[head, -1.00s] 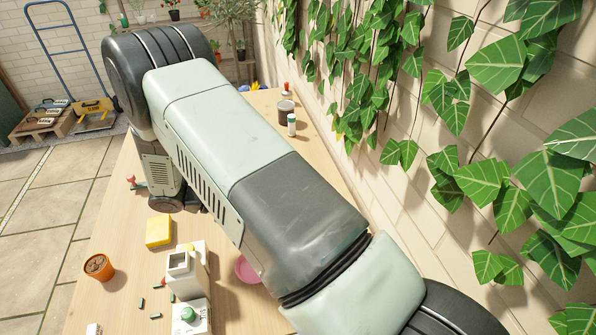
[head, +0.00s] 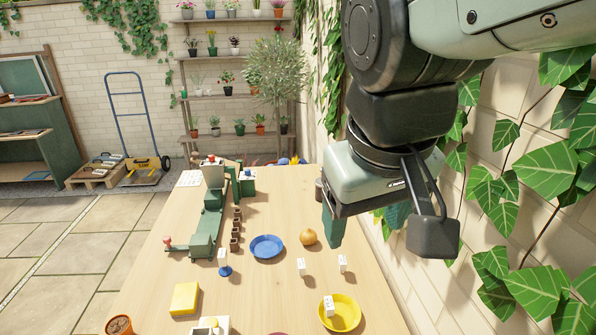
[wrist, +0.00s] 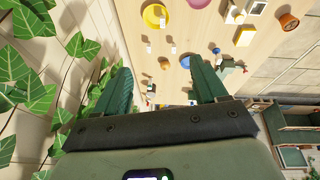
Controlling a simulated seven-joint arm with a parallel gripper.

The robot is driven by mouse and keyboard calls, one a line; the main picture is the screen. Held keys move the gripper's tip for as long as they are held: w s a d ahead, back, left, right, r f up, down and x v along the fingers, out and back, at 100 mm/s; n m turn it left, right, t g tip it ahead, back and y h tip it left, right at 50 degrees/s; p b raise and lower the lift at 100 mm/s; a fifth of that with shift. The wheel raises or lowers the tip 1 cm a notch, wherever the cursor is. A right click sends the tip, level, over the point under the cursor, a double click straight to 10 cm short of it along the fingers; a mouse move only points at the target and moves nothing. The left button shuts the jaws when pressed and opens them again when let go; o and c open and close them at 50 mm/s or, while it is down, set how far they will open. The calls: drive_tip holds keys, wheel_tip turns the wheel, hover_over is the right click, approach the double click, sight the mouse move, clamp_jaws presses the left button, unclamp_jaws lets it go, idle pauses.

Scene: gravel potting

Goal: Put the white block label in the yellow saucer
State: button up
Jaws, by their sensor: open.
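The yellow saucer (head: 353,322) sits near the front right of the table, and a white block (head: 328,306) with small dark marks shows in it. Two more small white blocks stand behind it, one on the left (head: 301,267) and one on the right (head: 342,263). Another white piece (head: 222,255) stands on a blue base to the left. I cannot read which is the label. My gripper (head: 364,225) is open and empty, raised above the right side of the table. In the wrist view the yellow saucer (wrist: 150,22) lies beyond the open fingers.
A blue saucer (head: 267,246), an orange-brown round thing (head: 308,237) and a yellow block (head: 184,298) are on the table. A green fixture (head: 207,225) stands left, beside small brown pots. An ivy-covered wall borders the right. The table's middle has free room.

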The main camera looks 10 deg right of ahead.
drive_tip(key=s+t, duration=0.1)
drive_tip(key=s+r+m, duration=0.1)
drive_tip(key=s, duration=0.1)
drive_tip(key=shift+a+m+t+y, duration=0.1)
drive_tip(key=shift+m+t+y, duration=0.2)
drive_tip(key=shift+t+y, duration=0.1)
